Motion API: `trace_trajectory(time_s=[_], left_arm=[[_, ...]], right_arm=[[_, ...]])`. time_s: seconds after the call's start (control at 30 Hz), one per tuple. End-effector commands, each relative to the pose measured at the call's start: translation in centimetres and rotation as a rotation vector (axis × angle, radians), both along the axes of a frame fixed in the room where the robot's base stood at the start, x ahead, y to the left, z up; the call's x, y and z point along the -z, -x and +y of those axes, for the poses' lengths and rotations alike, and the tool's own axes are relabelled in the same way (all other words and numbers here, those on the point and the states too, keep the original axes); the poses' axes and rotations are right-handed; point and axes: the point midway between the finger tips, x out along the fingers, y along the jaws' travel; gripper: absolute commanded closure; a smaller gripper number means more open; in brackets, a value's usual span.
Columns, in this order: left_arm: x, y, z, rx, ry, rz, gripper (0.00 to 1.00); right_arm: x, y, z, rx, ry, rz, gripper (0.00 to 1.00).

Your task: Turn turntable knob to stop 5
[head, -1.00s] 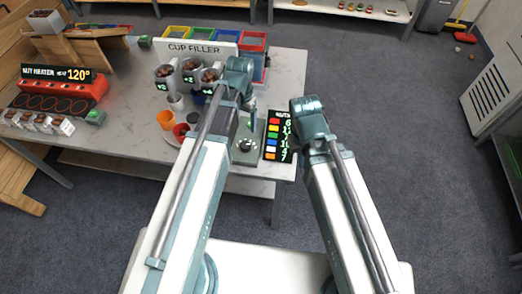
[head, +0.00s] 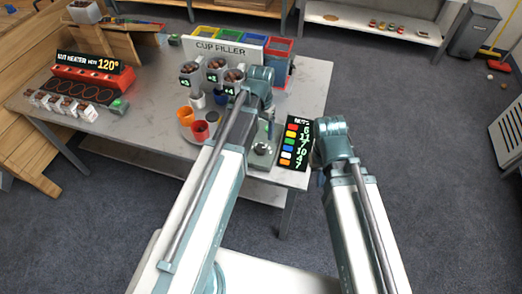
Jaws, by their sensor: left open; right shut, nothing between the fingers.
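The turntable knob (head: 262,147) is a dark dial on a small grey-green box near the table's front right corner. The turntable (head: 186,137) is a round plate left of it, carrying orange, dark red, white and blue cups. My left gripper (head: 271,128) is open, pointing down just above and behind the knob; I cannot tell whether it touches. My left arm covers part of the box. The dial's pointer and stop marks are too small to read. My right gripper (head: 318,178) is shut and empty, mostly hidden by its arm, right of the table's edge.
The cup filler sign (head: 222,47) stands behind several nut hoppers, with coloured bins (head: 280,47) at the back. A dark panel of coloured squares and numbers (head: 297,143) lies right of the knob. The nut heater (head: 92,82) is at the left.

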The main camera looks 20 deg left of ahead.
Motion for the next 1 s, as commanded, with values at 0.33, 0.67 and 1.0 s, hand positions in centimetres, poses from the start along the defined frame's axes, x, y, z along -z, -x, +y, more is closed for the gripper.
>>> trace_trajectory(time_s=[0.33,0.67,1.0], left_arm=[[5.8,0.0,0.0,0.0,0.0,0.0,0.21],[9.4,0.0,0.0,0.0,0.0,0.0,0.21],[9.5,0.0,0.0,0.0,0.0,0.0,0.21]], right_arm=[[5.8,0.0,0.0,0.0,0.0,0.0,1.0],[9.4,0.0,0.0,0.0,0.0,0.0,1.0],[9.5,0.0,0.0,0.0,0.0,0.0,1.0]])
